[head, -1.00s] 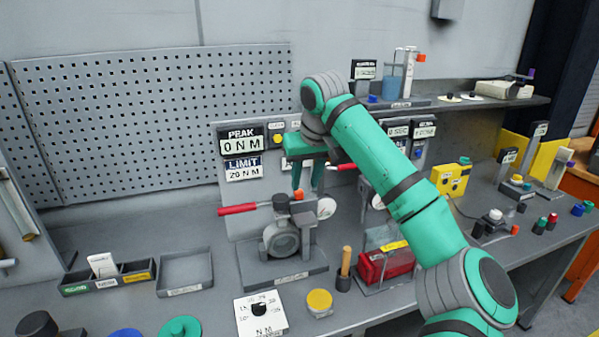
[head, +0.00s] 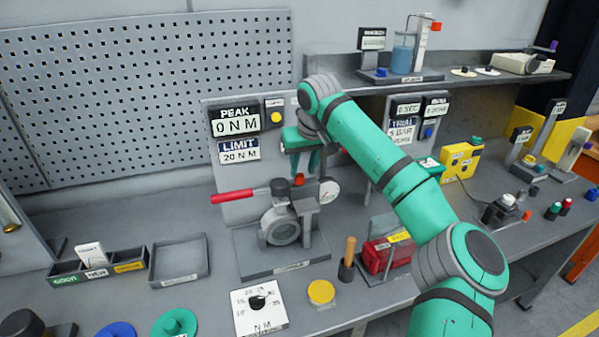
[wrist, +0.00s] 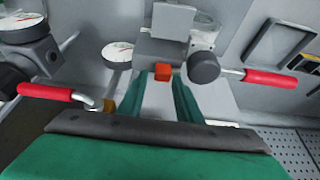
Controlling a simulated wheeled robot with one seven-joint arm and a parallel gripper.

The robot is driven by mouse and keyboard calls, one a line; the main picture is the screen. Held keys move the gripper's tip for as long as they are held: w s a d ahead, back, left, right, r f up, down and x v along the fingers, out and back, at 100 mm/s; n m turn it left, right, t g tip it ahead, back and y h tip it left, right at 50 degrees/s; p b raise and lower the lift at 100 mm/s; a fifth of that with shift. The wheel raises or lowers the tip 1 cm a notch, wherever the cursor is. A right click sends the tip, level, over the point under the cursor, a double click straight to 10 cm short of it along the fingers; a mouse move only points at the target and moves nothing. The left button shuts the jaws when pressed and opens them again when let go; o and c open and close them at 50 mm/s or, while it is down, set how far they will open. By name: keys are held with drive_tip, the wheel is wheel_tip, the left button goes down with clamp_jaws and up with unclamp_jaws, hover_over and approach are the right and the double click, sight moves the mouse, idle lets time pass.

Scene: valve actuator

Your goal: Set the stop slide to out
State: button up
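The valve rig (head: 282,222) stands on the bench with a red-handled lever (head: 232,197) on its left. A small orange-red block (head: 299,179) sits at its top; it looks like the stop slide's knob, but no label confirms this. The block also shows in the wrist view (wrist: 163,72), by a grey bracket. My gripper (head: 306,172) is just above the rig, pointing down. In the wrist view, my gripper (wrist: 159,80) has its two green fingers apart, with the block between or just beyond their tips. I cannot tell whether they touch it.
A round gauge (head: 329,191) stands close right of the rig. In the wrist view, a dark round knob (wrist: 204,67) and red handle (wrist: 270,79) are right of the fingers. A wooden-handled tool (head: 349,258) and red box (head: 385,256) stand at the front right.

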sight(299, 179)
drive_tip(key=shift+w+a+f, duration=0.25)
drive_tip(key=shift+f, duration=0.35)
drive_tip(key=shift+w+a+f, duration=0.25)
drive_tip(key=shift+f, duration=0.3)
drive_tip(key=shift+c, duration=0.7)
